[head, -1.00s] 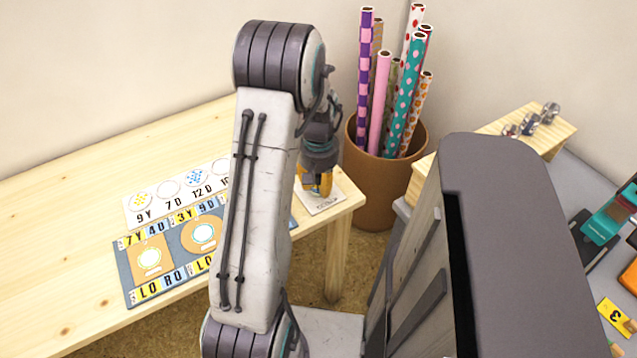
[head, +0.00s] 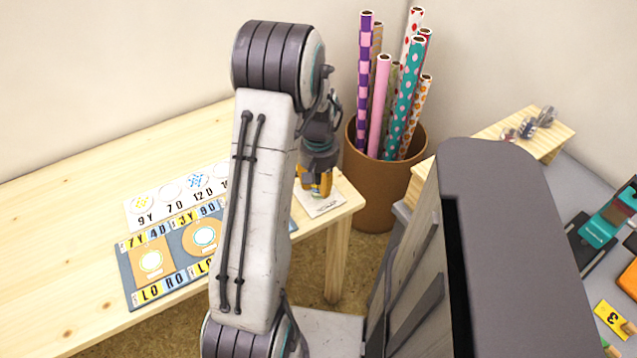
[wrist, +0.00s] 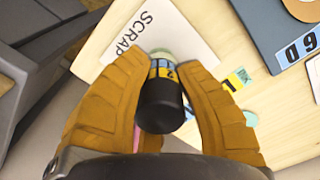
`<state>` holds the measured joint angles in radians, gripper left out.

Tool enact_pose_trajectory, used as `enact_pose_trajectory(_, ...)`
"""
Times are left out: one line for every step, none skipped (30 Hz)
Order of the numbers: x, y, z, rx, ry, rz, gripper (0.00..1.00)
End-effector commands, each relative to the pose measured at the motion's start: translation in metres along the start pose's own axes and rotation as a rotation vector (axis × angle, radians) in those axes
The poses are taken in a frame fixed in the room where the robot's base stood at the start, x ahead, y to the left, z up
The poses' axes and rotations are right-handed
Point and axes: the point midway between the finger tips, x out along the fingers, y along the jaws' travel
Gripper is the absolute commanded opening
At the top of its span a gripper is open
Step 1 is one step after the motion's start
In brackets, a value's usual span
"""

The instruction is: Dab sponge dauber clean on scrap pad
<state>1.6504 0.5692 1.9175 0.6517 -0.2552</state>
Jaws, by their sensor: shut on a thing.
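My gripper (wrist: 162,90) is shut on the sponge dauber (wrist: 160,104), seen in the wrist view as a black-capped cylinder with a yellow and blue label band and a pale far end. The scrap pad (wrist: 165,30) is a white card marked SCRAP. The dauber's far end is over the pad's near edge; I cannot tell whether it touches. In the head view, my gripper (head: 316,182) is at the scrap pad (head: 318,204) on the table's right corner. The dauber is hidden there by the gripper and arm.
A brown bin (head: 378,205) of patterned rolls stands behind the table corner. Small green and yellow pieces (wrist: 238,78) lie beside the scrap pad.

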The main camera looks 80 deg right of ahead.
Motion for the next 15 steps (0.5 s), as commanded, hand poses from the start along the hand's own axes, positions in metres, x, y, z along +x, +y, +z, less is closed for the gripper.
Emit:
enact_pose_trajectory(-0.004,0.000,0.000,0.000,0.001,0.000,0.00)
enact_pose_trajectory(-0.005,0.000,0.000,0.000,0.001,0.000,0.00)
enact_pose_trajectory(-0.008,0.000,0.000,0.000,0.001,0.000,0.00)
enact_pose_trajectory(-0.010,0.000,0.000,0.000,0.001,0.000,0.00)
enact_pose_trajectory(-0.012,0.000,0.000,0.000,0.001,0.000,0.00)
enact_pose_trajectory(-0.015,0.000,0.000,0.000,0.001,0.000,0.00)
enact_pose_trajectory(-0.018,0.000,0.000,0.000,0.001,0.000,0.00)
enact_pose_trajectory(-0.020,0.000,0.000,0.000,0.001,0.000,0.00)
enact_pose_trajectory(-0.023,0.000,0.000,0.000,0.001,0.000,0.00)
enact_pose_trajectory(-0.026,0.000,0.000,0.000,0.001,0.000,0.00)
enact_pose_trajectory(-0.028,0.000,0.000,0.000,0.001,0.000,0.00)
enact_pose_trajectory(-0.031,0.000,0.000,0.000,0.001,0.000,0.00)
enact_pose_trajectory(-0.034,0.000,0.000,0.000,0.001,0.000,0.00)
enact_pose_trajectory(-0.036,0.000,0.000,0.000,0.001,0.000,0.00)
enact_pose_trajectory(-0.039,0.000,0.000,0.000,0.001,0.000,0.00)
